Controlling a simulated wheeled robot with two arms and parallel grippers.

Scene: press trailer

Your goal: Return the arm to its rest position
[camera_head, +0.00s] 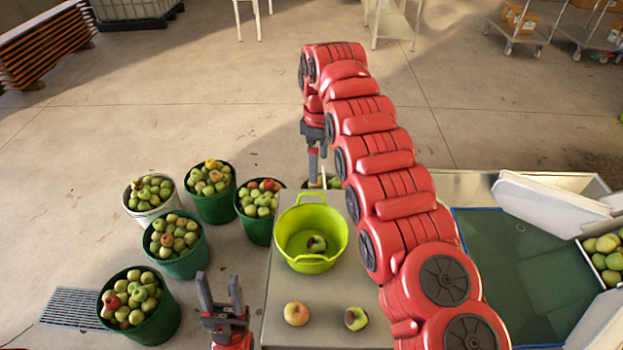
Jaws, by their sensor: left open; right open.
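My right arm, red and jointed, reaches from the lower right to the top middle and bends down there. Its gripper (317,170) hangs fingers down near the far end of the grey table (280,270), beyond the lime-green basket (312,262). It is open, and I see nothing held in it. My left gripper (221,292) points up at the bottom, just left of the table, open and empty. The basket stands on the table with a dark-marked green apple (317,243) inside. A reddish apple (296,313) and a green-and-dark apple (356,318) lie on the table in front of it.
Several apple-filled buckets, such as a green one (150,325) and a white one (133,208), stand left of the table. A dark green surface (510,270) with white panels (550,205) and a crate of apples lies right.

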